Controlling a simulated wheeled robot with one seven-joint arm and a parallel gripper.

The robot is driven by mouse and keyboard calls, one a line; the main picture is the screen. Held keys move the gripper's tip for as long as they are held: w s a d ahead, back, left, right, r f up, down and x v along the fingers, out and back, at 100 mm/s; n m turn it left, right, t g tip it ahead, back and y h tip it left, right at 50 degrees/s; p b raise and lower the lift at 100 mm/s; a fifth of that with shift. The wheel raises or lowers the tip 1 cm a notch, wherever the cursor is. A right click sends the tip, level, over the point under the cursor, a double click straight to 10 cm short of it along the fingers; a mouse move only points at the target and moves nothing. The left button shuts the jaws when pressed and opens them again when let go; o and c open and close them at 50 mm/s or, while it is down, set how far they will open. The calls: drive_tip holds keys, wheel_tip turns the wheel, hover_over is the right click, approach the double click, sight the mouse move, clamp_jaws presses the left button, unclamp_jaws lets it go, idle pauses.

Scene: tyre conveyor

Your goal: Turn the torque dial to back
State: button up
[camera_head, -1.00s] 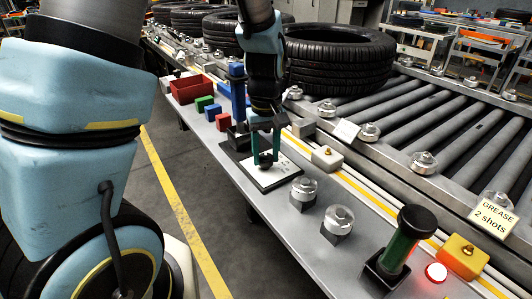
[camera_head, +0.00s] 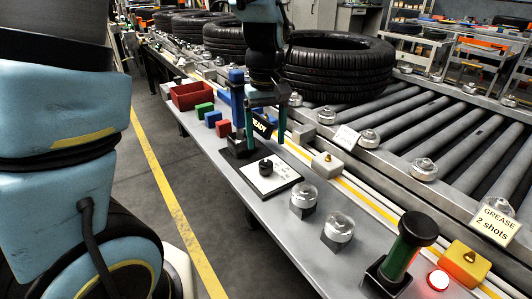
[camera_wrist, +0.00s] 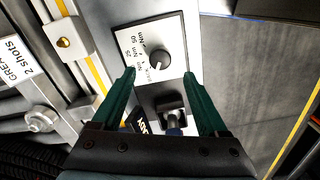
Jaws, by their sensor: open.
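The torque dial is a small round black knob (camera_head: 266,166) on a white plate (camera_head: 281,178) with printed labels, on the bench. In the wrist view the knob (camera_wrist: 160,61) sits on the plate (camera_wrist: 133,43). "Nm" markings lie on its left, with a small, hardly legible label below. I cannot tell clearly where its pointer is set. My gripper (camera_head: 265,140) is open and empty above the knob, apart from it. In the wrist view its two green fingers (camera_wrist: 159,73) stand wide on either side, with the knob just beyond the tips.
A black "READY" display (camera_head: 262,125) and a blue-topped tool (camera_head: 237,112) stand close behind the plate. A tyre (camera_head: 338,63) lies on the roller conveyor. Colored blocks and a red bin (camera_head: 192,95) are beyond.

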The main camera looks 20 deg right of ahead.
sight(266, 163)
wheel_tip(266, 163, up, 4)
drive_tip(key=shift+f, duration=0.1)
idle(0.4)
drive_tip(key=a+f+t+p, duration=0.1)
drive_tip(key=a+f+p, duration=0.1)
drive_tip(key=a, duration=2.2)
drive_tip(key=shift+w+f+m+t, duration=0.15)
drive_tip(key=shift+f+m+t, duration=0.2)
drive_tip(key=shift+f, duration=0.2)
